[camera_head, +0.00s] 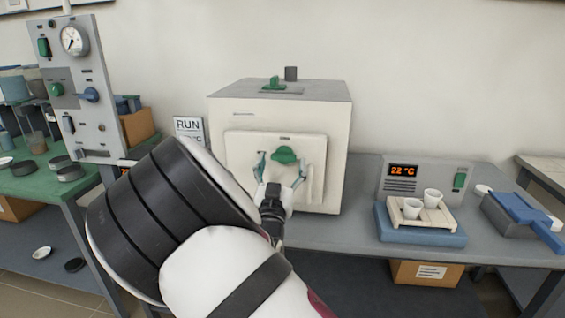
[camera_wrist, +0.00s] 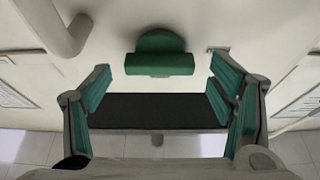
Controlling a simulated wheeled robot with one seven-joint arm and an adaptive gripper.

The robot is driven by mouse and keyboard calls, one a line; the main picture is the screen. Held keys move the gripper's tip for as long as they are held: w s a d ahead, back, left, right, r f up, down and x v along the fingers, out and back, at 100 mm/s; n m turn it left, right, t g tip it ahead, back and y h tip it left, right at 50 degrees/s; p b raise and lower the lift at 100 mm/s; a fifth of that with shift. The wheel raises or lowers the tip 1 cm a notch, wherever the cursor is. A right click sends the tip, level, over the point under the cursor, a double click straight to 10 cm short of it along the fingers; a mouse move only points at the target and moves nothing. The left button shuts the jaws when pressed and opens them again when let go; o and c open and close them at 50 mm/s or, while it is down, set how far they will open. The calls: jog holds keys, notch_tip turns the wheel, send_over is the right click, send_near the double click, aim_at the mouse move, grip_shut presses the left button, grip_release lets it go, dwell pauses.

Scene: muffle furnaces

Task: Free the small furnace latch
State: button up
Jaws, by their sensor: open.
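The small furnace (camera_head: 328,110) is a cream box on the grey bench, with its door (camera_head: 240,145) facing me and closed as far as I can see. The green latch (camera_head: 286,155) sits on the upper middle of the door. It also shows in the wrist view (camera_wrist: 160,55), a rounded green piece with a flat lower bar. My gripper (camera_head: 281,172) is in front of the door, just below the latch. In the wrist view my gripper (camera_wrist: 157,95) is open, with green-padded fingers either side of and below the latch, and nothing between them. I cannot tell the exact gap to the door.
A pale bar handle (camera_wrist: 62,28) stands out left of the latch. A tray with two white cups (camera_head: 430,218) rests on a blue block right of the furnace. A gauge panel (camera_head: 85,120) stands left. Bench space between furnace and tray is clear.

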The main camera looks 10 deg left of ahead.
jog(key=shift+x, duration=0.75)
jog(key=c, duration=1.1)
jog(key=shift+m+b, duration=0.35)
jog(key=shift+m, duration=0.05)
jog(key=shift+c, duration=0.2)
jog(key=m+h+b, duration=0.1)
jog(key=m, duration=0.1)
jog(key=m+h+b, duration=0.2)
jog(key=m, duration=0.1)
jog(key=shift+f+g, duration=0.1)
jog(key=shift+g, duration=0.2)
jog(key=m+h+b, duration=0.1)
jog(key=m+b, duration=0.1)
jog(key=m, duration=0.1)
jog(key=m+g+h+b, duration=0.1)
jog(key=m+b, duration=0.1)
jog(key=m, duration=0.1)
jog(key=shift+g+h, duration=0.3)
jog(key=shift+h, duration=0.1)
jog(key=m+g+b, duration=0.1)
jog(key=m+b, duration=0.1)
jog(key=m, duration=0.1)
jog(key=m+g+h+b, duration=0.1)
jog(key=m+b, duration=0.1)
jog(key=m, duration=0.1)
jog(key=shift+m, duration=0.4)
jog(key=shift+m+g+b, duration=0.9)
jog(key=shift+m+b, duration=0.15)
jog(key=shift+m, duration=0.85)
